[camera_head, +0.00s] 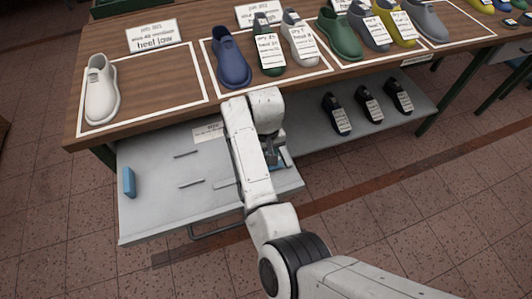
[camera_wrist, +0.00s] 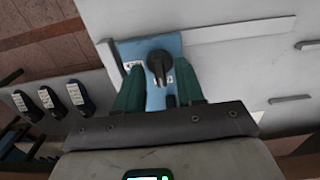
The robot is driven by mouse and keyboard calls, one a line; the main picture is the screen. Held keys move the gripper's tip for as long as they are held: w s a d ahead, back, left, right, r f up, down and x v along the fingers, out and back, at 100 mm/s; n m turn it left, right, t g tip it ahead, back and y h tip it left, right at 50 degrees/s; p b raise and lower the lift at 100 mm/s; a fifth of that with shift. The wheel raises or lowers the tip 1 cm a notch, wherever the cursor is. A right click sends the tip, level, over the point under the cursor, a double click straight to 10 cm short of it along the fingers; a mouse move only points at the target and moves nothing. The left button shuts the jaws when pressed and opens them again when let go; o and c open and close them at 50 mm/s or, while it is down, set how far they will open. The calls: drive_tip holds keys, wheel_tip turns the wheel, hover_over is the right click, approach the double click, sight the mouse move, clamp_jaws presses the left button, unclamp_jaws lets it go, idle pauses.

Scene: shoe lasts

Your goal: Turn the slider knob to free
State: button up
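The slider knob (camera_wrist: 158,66) is a dark knob with a narrow pointer, on a light blue plate (camera_wrist: 151,46) in the wrist view. Small white markings beside it are too small to read. My gripper (camera_wrist: 159,72) has two green fingers spread apart, one on each side of the knob, with visible gaps; contact is not seen. In the head view my arm covers the knob, and only an edge of the blue plate (camera_head: 285,158) shows beside my gripper.
A pulled-out grey drawer (camera_head: 150,215) lies under my arm, with a blue block (camera_head: 128,182) at its left and slots in its floor. The wooden table (camera_head: 160,75) above bears several shoe lasts. Black lasts (camera_head: 369,104) stand on the shelf at right.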

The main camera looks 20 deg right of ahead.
drive_tip(key=shift+r, duration=0.1)
wheel_tip(320, 180, up, 11)
drive_tip(key=shift+f, duration=0.2)
idle(0.4)
idle(0.4)
drive_tip(key=s+d+f+t+h, duration=0.1)
drive_tip(key=s+d+f, duration=0.3)
drive_tip(key=s+d, duration=0.25)
drive_tip(key=s+d+f+h, duration=0.1)
drive_tip(key=s+d+f, duration=0.2)
drive_tip(key=s+d, duration=0.4)
drive_tip(key=s+a+f+y, duration=0.1)
drive_tip(key=s, duration=0.8)
drive_tip(key=s+a+f, duration=0.1)
drive_tip(key=s+f, duration=0.1)
drive_tip(key=s, duration=0.8)
drive_tip(key=shift+a+y, duration=0.3)
drive_tip(key=shift+y, duration=0.1)
